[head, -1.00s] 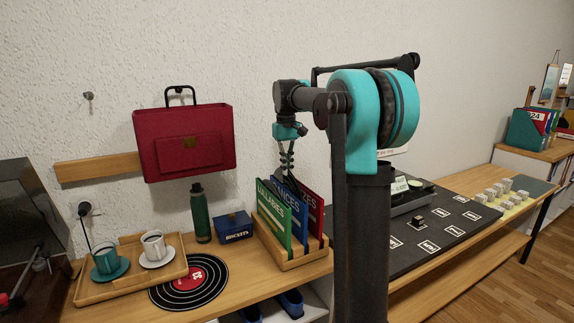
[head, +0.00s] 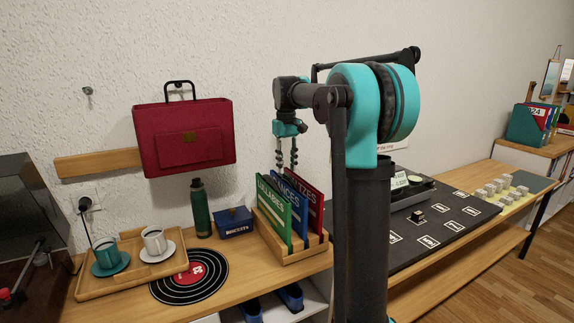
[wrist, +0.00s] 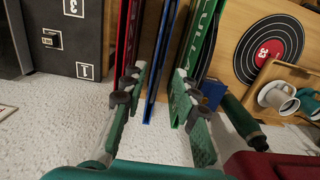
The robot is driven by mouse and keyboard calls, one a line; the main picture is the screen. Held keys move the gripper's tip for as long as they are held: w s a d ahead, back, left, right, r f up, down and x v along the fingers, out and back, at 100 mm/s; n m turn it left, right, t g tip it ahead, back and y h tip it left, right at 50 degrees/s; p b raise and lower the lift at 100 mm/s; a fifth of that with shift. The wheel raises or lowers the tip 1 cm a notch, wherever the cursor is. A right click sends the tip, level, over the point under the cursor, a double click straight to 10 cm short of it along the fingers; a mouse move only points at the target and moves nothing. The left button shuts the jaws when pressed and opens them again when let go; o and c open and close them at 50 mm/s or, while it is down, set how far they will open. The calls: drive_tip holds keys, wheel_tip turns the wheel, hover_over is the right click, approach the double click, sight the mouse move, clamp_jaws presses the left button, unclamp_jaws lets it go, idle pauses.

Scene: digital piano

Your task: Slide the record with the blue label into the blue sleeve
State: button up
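The blue sleeve (head: 288,194) stands upright in a wooden rack (head: 300,254), between a green sleeve (head: 273,213) and a red sleeve (head: 313,205). My gripper (head: 287,164) points down just above the sleeves with its fingers apart. In the wrist view my gripper (wrist: 160,76) is open, one finger on each side of the blue sleeve's edge (wrist: 157,80), with nothing clearly held. I cannot make out a record with a blue label; whether one is inside the blue sleeve is hidden.
A black record with a red label (head: 215,284) lies flat on the table. A cup tray (head: 100,290), a green bottle (head: 201,210) and a blue box (head: 235,222) stand left of the rack. A red bag (head: 185,140) hangs on the wall. A dark panel (head: 440,235) lies right.

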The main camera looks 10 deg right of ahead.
drive_tip(key=shift+w+r, duration=0.1)
drive_tip(key=shift+r, duration=2.45)
wheel_tip(320, 180, up, 12)
drive_tip(key=shift+w, duration=0.25)
drive_tip(key=shift+s+a, duration=0.1)
